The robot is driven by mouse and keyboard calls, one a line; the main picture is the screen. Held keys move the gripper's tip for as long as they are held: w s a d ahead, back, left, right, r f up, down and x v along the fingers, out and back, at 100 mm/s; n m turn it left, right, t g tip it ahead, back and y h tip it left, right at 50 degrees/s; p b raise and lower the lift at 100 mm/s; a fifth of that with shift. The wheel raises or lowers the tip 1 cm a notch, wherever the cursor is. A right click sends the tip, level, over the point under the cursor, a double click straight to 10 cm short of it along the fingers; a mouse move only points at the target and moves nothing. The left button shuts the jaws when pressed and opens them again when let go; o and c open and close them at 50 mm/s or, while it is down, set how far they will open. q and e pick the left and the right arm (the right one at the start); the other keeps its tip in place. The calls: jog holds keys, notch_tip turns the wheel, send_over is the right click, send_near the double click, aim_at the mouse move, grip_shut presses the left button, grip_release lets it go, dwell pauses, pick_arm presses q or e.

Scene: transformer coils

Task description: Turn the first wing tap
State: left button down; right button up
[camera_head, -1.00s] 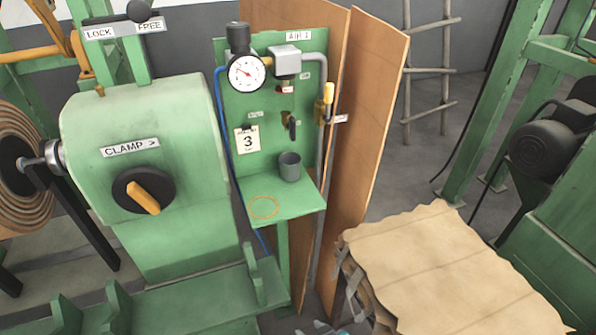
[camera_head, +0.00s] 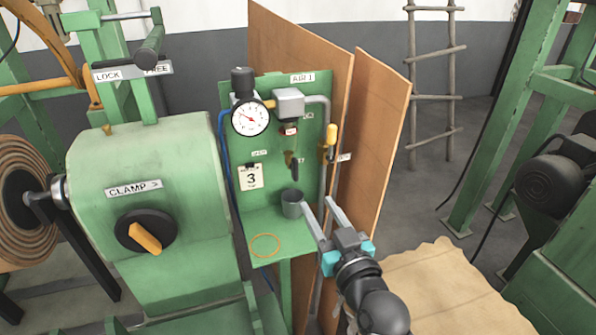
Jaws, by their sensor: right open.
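The green air panel (camera_head: 235,165) marked AIR 1 stands upright left of centre. On it is a small brass tap with a dark handle (camera_head: 294,165), below a fitting on the panel; it is too small to make out a wing shape. My right gripper (camera_head: 318,203) comes in from the lower right, open and empty. Its two fingers point up toward the panel, below and right of the tap and apart from it. My left gripper is not in view.
A gauge (camera_head: 249,118), a grey pipe and a yellow-handled valve (camera_head: 331,138) surround the tap. Brown boards (camera_head: 375,150) stand right of the panel. A green clamp machine (camera_head: 140,160) is at left.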

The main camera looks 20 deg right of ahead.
aim_at(297, 171)
jog(key=w, duration=1.3)
jog(key=shift+a, duration=0.25)
jog(key=shift+c, duration=0.3)
jog(key=shift+s, duration=0.1)
grip_shut()
jog(key=shift+f, duration=0.1)
